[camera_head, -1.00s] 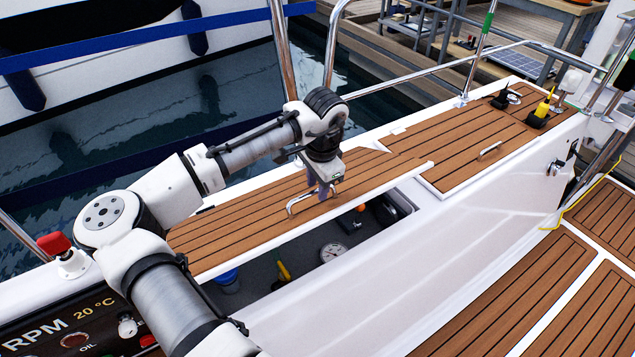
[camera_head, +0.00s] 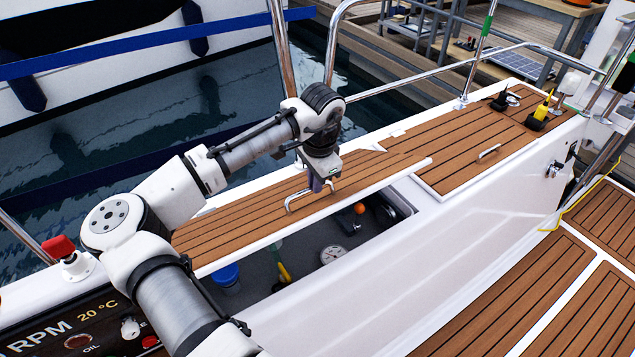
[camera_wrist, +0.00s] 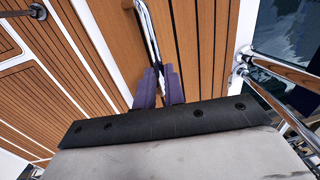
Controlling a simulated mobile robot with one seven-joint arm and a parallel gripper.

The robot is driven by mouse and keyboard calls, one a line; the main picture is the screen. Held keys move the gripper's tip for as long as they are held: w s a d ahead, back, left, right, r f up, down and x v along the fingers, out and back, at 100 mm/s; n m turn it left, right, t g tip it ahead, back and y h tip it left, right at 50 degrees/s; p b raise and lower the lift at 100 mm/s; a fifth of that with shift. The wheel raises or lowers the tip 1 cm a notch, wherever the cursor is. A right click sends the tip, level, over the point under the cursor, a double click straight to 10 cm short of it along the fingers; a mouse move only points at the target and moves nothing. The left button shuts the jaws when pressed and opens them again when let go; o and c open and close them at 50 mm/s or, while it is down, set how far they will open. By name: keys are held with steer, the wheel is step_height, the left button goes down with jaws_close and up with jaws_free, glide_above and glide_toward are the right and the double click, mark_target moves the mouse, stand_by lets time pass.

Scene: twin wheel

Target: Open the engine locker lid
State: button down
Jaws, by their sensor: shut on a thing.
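The engine locker lid (camera_head: 235,222) is a teak-slatted panel with a white edge, in the left middle of the head view. It is raised and tilted, with the locker's inside showing below its near edge. My gripper (camera_head: 316,186) is shut on the lid's metal handle (camera_head: 290,203), near the lid's right part. In the wrist view the purple fingers (camera_wrist: 159,88) sit at the end of the shiny handle (camera_wrist: 149,35), over the teak. The exact finger contact is partly hidden.
The open locker (camera_head: 300,250) holds a blue container (camera_head: 227,275), a yellow-handled item (camera_head: 284,272), a round gauge (camera_head: 333,254) and an orange ball (camera_head: 360,208). A second teak lid (camera_head: 470,150) lies closed to the right. A steel rail (camera_head: 430,75) runs behind.

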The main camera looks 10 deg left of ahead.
steer(key=w+a+r+p, duration=0.5)
steer(key=w+a+p, duration=0.1)
steer(key=w+a, duration=0.1)
steer(key=w+a+r+p, duration=0.5)
steer(key=w+a+p, duration=0.1)
steer(key=w+a, duration=0.2)
steer(key=shift+w+a, duration=0.3)
steer(key=shift+a, duration=0.25)
steer(key=c, duration=1.5)
jaws_free()
steer(key=shift+w+a, duration=0.15)
steer(key=shift+w, duration=0.05)
step_height(320, 180, up, 14)
steer(key=s+d+b, duration=0.1)
steer(key=b, duration=0.1)
steer(key=shift+s+d+b, duration=0.15)
steer(key=shift+d+b, duration=0.05)
steer(key=shift+b, duration=0.2)
